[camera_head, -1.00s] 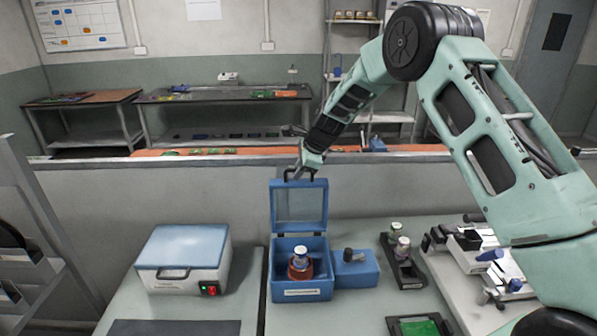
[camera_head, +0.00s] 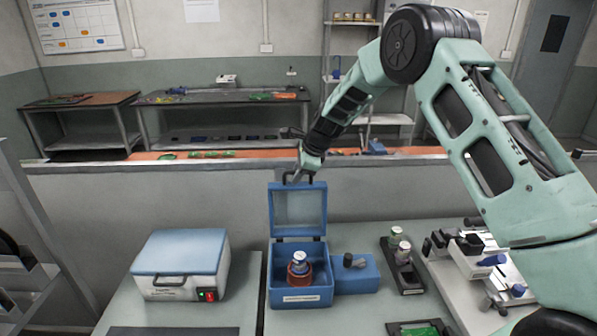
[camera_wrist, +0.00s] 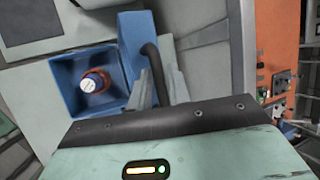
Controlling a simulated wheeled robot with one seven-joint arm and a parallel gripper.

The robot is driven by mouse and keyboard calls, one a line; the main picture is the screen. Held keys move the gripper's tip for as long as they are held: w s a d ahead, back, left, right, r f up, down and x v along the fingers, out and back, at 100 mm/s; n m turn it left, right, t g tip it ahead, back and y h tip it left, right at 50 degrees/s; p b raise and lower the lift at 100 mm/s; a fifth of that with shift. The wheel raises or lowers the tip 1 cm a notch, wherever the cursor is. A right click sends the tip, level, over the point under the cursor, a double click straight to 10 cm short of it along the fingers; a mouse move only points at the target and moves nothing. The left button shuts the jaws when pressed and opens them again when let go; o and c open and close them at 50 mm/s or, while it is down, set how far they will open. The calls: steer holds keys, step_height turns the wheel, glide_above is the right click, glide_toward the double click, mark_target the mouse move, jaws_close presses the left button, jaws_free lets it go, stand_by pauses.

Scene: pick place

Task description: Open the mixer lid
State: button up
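The blue mixer (camera_head: 301,296) stands on the table with its lid (camera_head: 298,210) raised upright. A red-brown jar with a white cap (camera_head: 299,266) sits inside the mixer, and it also shows in the wrist view (camera_wrist: 95,81). My gripper (camera_head: 294,178) is at the top edge of the lid, by the dark lid handle (camera_wrist: 152,62). In the wrist view the fingers (camera_wrist: 160,80) lie beside the handle, which appears to run between them. Whether they press on it is hard to see.
A white box with a blue top (camera_head: 180,264) stands to the left. A black rack with small jars (camera_head: 402,266) and a white device (camera_head: 480,262) stand to the right. A ledge (camera_head: 100,163) runs behind the lid.

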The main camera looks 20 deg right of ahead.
steer(key=b+v, duration=0.5)
steer(key=v, duration=1.2)
steer(key=shift+r, duration=0.25)
steer(key=s+a+f+n+g+b, duration=0.1)
steer(key=s+a+f+n+g, duration=0.15)
steer(key=s+a+n, duration=0.5)
steer(key=s+a+f+n+g+b, duration=0.15)
steer(key=s+a+f+n, duration=0.3)
steer(key=s+a, duration=0.6)
steer(key=s+f+n+h+b, duration=0.1)
steer(key=s+f+n, duration=0.3)
steer(key=s+n, duration=0.4)
steer(key=s+f+n+h+b, duration=0.1)
steer(key=s+f+n, duration=0.3)
steer(key=s, duration=1.3)
steer(key=n, duration=0.4)
steer(key=shift+a+f+n+g+h, duration=0.3)
steer(key=shift+g+h, duration=0.1)
steer(key=shift+s, duration=0.1)
